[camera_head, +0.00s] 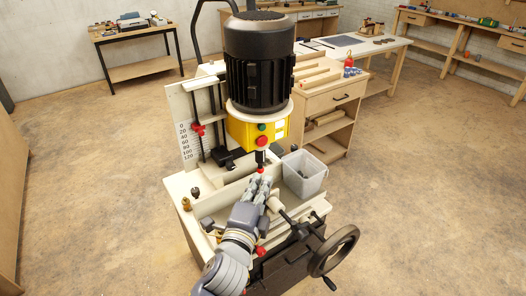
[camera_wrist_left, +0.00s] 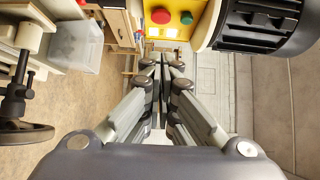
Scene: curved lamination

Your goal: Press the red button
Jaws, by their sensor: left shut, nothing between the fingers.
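The red button (camera_head: 262,140) sits on the front of the yellow control box (camera_head: 240,131), just below a green button (camera_head: 262,127). In the left wrist view the red button (camera_wrist_left: 161,16) shows near the top edge, left of the green button (camera_wrist_left: 186,18). My left gripper (camera_head: 264,180) is shut and empty, its fingers pointing up toward the machine. It is in front of and below the yellow box, apart from the button. In the left wrist view the fingertips (camera_wrist_left: 162,64) show below the red button. My right gripper is not in view.
A large black motor (camera_head: 260,62) stands above the yellow box. A whitish bin (camera_head: 305,174) is right of my gripper, and a handwheel (camera_head: 334,250) sticks out at the lower right. A small red-tipped part (camera_head: 260,170) is close to the fingertips. The floor around is clear.

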